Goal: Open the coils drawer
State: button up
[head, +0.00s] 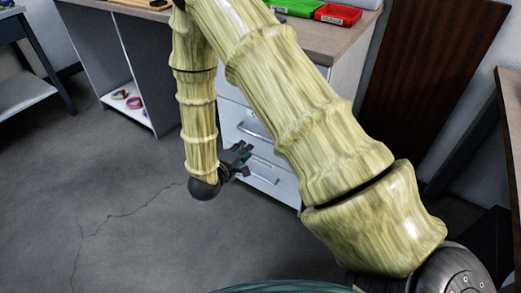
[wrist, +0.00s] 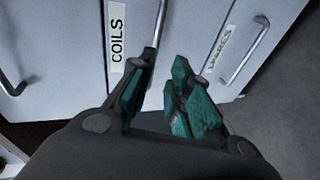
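The coils drawer (wrist: 128,12) is a white front with a black-on-white COILS label (wrist: 117,30) in the wrist view. Its metal bar handle (wrist: 161,20) runs down the picture toward my gripper. My gripper (wrist: 163,66) is open, with dark fingers and green pads. The near end of the handle passes close to or behind the left fingertip. I cannot tell whether they touch. In the head view my gripper (head: 246,155) is at the front of the white drawer unit, between two visible handles. The drawer looks shut, though my arm hides part of the unit.
A drawer labelled SPARES (wrist: 219,49) with its own handle (wrist: 246,52) lies to the right in the wrist view. Another drawer handle (wrist: 9,82) is at left. A red bin (head: 338,14) stands on the worktop (head: 310,37). The grey floor (head: 110,200) before the drawers is clear.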

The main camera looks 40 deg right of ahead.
aim_at(260, 138)
jog(key=shift+w+d+f+g+h+b, duration=0.35)
jog(key=shift+w+d+b, duration=0.45)
jog(key=shift+d+b, duration=0.75)
jog(key=shift+w+d+f+g+h+b, duration=0.1)
jog(key=shift+w+d+f+h+b, duration=0.2)
jog(key=shift+w+d+f+b, duration=1.1)
jog(key=shift+w+d+r+g+h+b, duration=0.25)
jog(key=shift+d+b, duration=0.65)
jog(key=shift+d, duration=1.35)
jog(key=shift+s+r, duration=0.1)
grip_shut()
